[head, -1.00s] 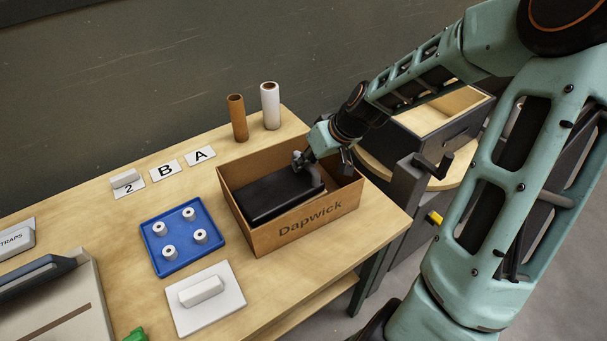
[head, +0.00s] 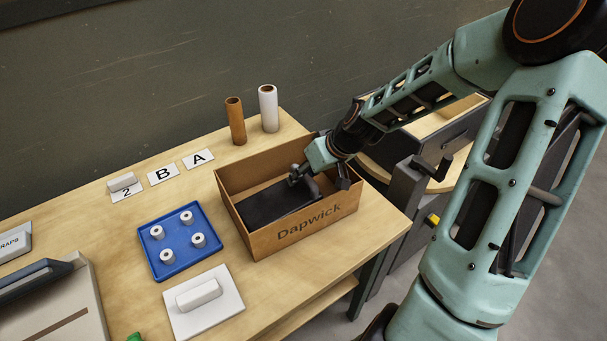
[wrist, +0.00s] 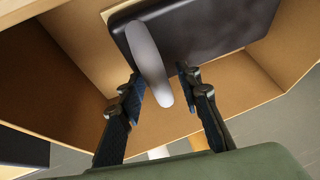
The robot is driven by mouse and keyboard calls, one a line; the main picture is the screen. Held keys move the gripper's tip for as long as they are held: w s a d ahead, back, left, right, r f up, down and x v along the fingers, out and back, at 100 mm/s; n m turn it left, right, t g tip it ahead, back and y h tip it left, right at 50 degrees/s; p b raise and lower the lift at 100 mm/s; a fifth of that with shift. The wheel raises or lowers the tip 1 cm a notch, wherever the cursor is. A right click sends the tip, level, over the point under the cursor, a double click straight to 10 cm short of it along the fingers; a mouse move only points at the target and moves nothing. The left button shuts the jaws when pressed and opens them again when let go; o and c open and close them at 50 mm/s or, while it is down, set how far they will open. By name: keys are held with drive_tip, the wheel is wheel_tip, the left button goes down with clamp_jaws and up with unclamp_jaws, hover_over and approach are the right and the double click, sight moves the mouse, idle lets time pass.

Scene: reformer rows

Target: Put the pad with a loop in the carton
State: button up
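The black pad (head: 275,204) lies low inside the brown carton (head: 268,243) marked Dapwick. In the wrist view the dark pad (wrist: 215,32) carries a grey loop (wrist: 150,65) on its face. My gripper (head: 304,178) reaches down into the carton at the loop. In the wrist view my gripper (wrist: 162,84) has its two fingers apart, with the loop between them and a gap at the right finger. The pad's right end is partly hidden by my gripper and the carton's front wall.
A blue tray (head: 153,262) with several white rolls and a white plate (head: 228,305) bearing a white block stand left of the carton. A brown tube (head: 236,122) and a white tube (head: 269,108) stand behind it. Cards line the back.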

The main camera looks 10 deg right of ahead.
drive_tip(key=p+v, duration=0.3)
drive_tip(key=v, duration=0.9)
drive_tip(key=shift+r, duration=0.15)
idle(0.3)
